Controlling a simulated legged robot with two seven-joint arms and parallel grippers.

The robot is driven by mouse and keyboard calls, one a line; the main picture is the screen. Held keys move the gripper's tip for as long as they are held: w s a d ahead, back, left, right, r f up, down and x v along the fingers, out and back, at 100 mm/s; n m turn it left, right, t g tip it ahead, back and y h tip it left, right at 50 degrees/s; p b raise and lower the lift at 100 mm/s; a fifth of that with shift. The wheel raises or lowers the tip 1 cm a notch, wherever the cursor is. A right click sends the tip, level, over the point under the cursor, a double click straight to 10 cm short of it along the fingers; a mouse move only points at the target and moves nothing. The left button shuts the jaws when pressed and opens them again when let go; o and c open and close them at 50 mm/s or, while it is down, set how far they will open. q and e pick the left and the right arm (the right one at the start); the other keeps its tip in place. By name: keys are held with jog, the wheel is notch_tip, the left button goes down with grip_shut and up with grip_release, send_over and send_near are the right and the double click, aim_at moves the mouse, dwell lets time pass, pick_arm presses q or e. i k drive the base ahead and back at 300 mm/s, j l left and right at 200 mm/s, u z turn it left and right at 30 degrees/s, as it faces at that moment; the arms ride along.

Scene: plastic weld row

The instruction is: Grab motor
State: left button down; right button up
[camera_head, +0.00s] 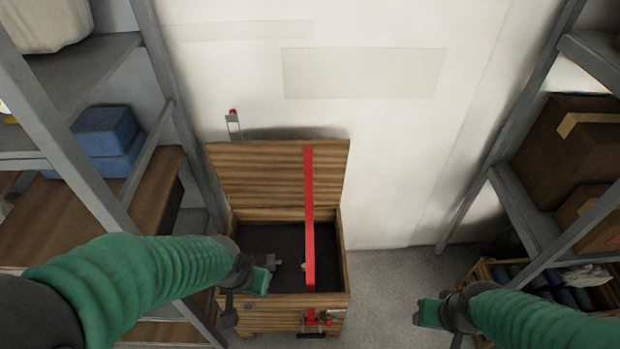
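I cannot clearly make out a motor. An open wooden chest (235,305) with a dark inside stands against the wall, its lid (255,178) tilted up. A small, unclear item (302,266) shows inside it, partly behind the red bar. My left gripper (268,272) is over the chest's opening at its left front, and I cannot tell whether it is open or shut. My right gripper (428,312) is to the right of the chest, away from it, its fingers too small to read.
A red bar (309,215) stretches from the lid to the chest's front. Metal shelves stand on both sides, with blue boxes (105,135) on the left and cardboard boxes (570,140) on the right. A filled crate (482,274) is at lower right. Floor (390,262) right of the chest is clear.

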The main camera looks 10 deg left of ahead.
aim_at(262, 260)
jog(key=u, duration=0.9)
